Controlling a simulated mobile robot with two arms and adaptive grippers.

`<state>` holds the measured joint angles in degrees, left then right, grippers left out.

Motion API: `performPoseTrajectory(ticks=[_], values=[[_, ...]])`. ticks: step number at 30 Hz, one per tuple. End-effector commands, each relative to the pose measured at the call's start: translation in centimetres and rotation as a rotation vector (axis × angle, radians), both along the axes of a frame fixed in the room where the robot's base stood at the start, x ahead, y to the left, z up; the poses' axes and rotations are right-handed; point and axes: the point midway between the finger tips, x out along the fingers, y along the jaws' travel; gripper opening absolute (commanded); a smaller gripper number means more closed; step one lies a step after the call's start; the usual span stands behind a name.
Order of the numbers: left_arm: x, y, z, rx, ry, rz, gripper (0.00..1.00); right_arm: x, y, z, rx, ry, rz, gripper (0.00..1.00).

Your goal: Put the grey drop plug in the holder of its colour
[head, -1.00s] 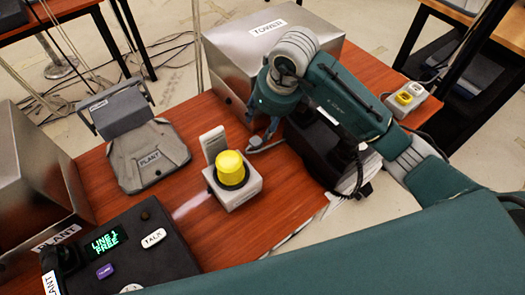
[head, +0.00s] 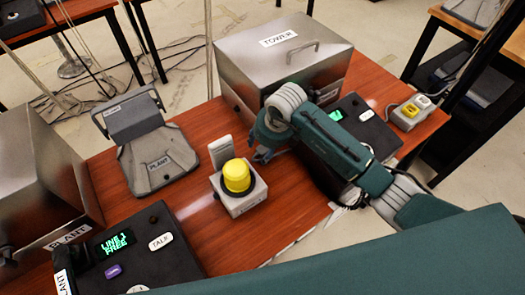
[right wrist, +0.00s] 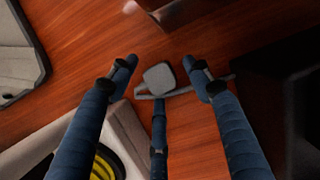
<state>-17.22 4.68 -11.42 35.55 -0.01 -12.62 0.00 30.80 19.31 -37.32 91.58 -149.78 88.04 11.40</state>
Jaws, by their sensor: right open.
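A small grey piece with a rounded square head and a thin arm (right wrist: 160,76), which looks like the grey drop plug, lies on the wooden table in the right wrist view. My right gripper (right wrist: 160,64) is open, its fingers on either side of the grey head and apart from it. In the head view my right gripper (head: 264,154) hangs low over the table, just beyond the yellow-domed box (head: 237,177); it mostly hides the grey piece there. A small strip (head: 410,108) at the far right carries a yellow and a white piece. I cannot make out a grey holder. My left gripper is not in view.
The steel TOWER cabinet (head: 285,65) stands behind my right gripper, and a black console (head: 352,122) is beneath my right arm. A grey PLANT pad (head: 158,160) lies left. A white upright card (head: 222,152) is beside the domed box. A PLANT console (head: 130,250) is at front left.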

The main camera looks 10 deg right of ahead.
Motion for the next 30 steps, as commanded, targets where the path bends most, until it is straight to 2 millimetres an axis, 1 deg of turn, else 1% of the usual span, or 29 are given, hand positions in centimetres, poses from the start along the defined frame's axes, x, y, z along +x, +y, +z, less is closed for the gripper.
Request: performPoseTrajectory(ticks=[4,6,8,9,10,11,13,14,20,23,26,30], values=[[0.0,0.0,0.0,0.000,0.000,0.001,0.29,0.0,0.0,0.0,0.000,0.000,0.000,0.50],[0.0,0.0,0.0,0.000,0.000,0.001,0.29,0.0,0.0,0.0,0.000,0.000,0.000,0.36],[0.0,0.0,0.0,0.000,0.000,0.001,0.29,0.0,0.0,0.0,0.000,0.000,0.000,0.24],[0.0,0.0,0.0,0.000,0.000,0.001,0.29,0.0,0.0,0.0,0.000,0.000,0.000,0.16],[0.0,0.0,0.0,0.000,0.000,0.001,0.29,0.0,0.0,0.0,0.000,0.000,0.000,0.10],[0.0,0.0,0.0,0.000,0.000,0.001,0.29,0.0,0.0,0.0,0.000,0.000,0.000,0.08],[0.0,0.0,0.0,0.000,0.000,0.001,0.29,0.0,0.0,0.0,0.000,0.000,0.000,0.08],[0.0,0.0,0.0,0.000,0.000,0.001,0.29,0.0,0.0,0.0,0.000,0.000,0.000,0.04],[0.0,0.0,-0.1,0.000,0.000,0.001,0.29,0.0,0.0,0.1,0.000,0.000,0.000,0.04],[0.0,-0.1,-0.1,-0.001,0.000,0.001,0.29,0.0,-0.1,0.5,-0.001,0.000,0.000,0.04],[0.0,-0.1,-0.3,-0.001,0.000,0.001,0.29,0.1,0.0,1.3,0.001,-0.003,0.001,0.04],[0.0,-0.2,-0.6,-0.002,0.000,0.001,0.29,0.1,0.0,3.4,0.000,-0.006,0.001,0.04]])
